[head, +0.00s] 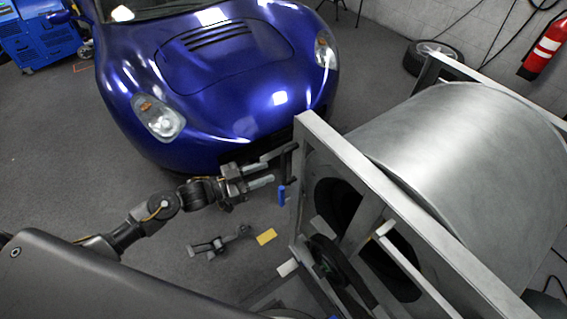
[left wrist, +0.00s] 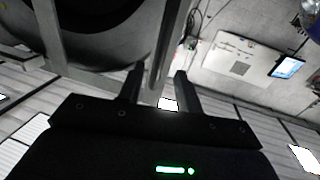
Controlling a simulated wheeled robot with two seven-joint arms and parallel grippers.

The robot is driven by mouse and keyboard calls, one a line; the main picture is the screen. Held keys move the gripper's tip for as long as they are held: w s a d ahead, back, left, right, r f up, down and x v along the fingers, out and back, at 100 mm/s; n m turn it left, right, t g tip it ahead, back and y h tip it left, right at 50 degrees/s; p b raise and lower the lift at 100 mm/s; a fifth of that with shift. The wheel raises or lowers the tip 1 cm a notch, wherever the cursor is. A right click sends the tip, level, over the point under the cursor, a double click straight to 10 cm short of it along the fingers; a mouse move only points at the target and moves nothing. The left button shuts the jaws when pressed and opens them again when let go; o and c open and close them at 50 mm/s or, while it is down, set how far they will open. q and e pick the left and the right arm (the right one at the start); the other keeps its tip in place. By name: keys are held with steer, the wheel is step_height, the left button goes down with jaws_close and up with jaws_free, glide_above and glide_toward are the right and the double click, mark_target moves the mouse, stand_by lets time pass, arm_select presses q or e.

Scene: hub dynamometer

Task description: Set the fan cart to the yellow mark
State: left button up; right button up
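The fan cart (head: 330,150) stands at the right in the head view, a light grey metal frame around a big silver drum. The yellow mark (head: 266,236) is a small patch on the floor just left of the frame. My left gripper (head: 270,169) is at the frame's near left side, by a dark bar and a blue grip (head: 281,195). In the left wrist view its fingers (left wrist: 159,82) are apart, with a grey bar (left wrist: 166,50) showing between or just beyond them; I cannot tell whether they touch it.
A blue car (head: 225,60) stands close beyond my left gripper. A blue machine (head: 42,40), a tire (head: 433,57) and a fire extinguisher (head: 543,48) are farther back. Floor at left is clear.

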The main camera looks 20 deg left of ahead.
mark_target(284, 165)
arm_select(q)
steer(key=p+x, duration=0.1)
steer(key=x, duration=0.6)
steer(key=shift+w+d, duration=0.1)
steer(key=shift+c, duration=0.4)
jaws_close()
